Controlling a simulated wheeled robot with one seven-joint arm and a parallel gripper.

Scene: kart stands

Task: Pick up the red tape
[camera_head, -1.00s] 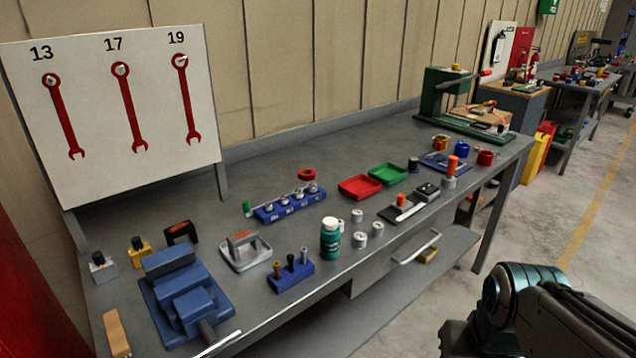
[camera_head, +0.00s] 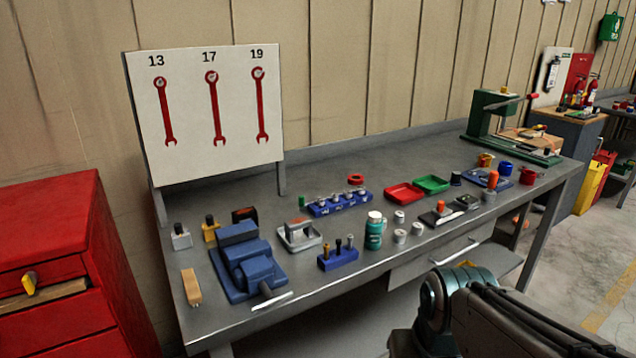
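A small red ring that looks like the red tape (camera_head: 356,180) lies flat on the grey workbench (camera_head: 330,286), behind the blue socket rail (camera_head: 340,204) and left of the red tray (camera_head: 405,194). Part of my arm shows at the lower right, in front of the bench. My gripper is not in this view, so I cannot see whether it is open or shut.
A blue vise (camera_head: 246,262) and a wrench board (camera_head: 208,120) stand at the bench's left. A teal bottle (camera_head: 374,231) stands in front of the rail. A green tray (camera_head: 431,184) and green press (camera_head: 492,115) are farther right. A red drawer cabinet (camera_head: 60,270) stands left.

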